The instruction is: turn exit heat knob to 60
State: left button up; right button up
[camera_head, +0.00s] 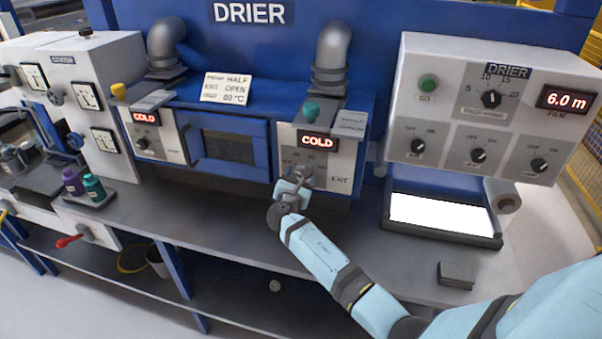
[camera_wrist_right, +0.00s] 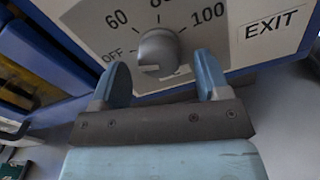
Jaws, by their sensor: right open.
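The exit heat knob (camera_wrist_right: 158,52) is a grey round dial in the right wrist view, on a pale panel (camera_head: 345,160) marked EXIT. Its scale shows OFF at left, 60 at upper left, a partly cut-off number at top and 100 at right. A pale mark shows low on the knob's face; I cannot tell which setting it gives. My right gripper (camera_wrist_right: 162,76) is open, its blue fingers either side of the knob with gaps visible. In the head view my right gripper (camera_head: 298,183) is at this panel and hides the knob. My left gripper is out of view.
The exit display (camera_head: 317,141) reads COLD, as does the left panel's display (camera_head: 145,118). A teal knob (camera_head: 311,110) sits above the exit panel. A lit tray (camera_head: 440,240) and small dark box (camera_head: 456,275) are on the bench at right. A note card (camera_head: 225,88) leans behind.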

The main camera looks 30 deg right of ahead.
jog(key=shift+x, duration=0.8)
jog(key=c, duration=0.9)
jog(key=shift+f+m+b, duration=0.2)
jog(key=shift+m+b, duration=1.1)
jog(key=shift+b, duration=0.1)
jog(key=shift+w+m+b, duration=0.1)
jog(key=shift+m+b, duration=0.75)
jog(key=shift+m, duration=0.05)
jog(key=m+b, duration=0.3)
jog(key=shift+a+r+m, duration=0.1)
jog(key=shift+m, duration=0.2)
jog(key=shift+r+m+b, duration=0.15)
jog(key=shift+m+b, duration=0.75)
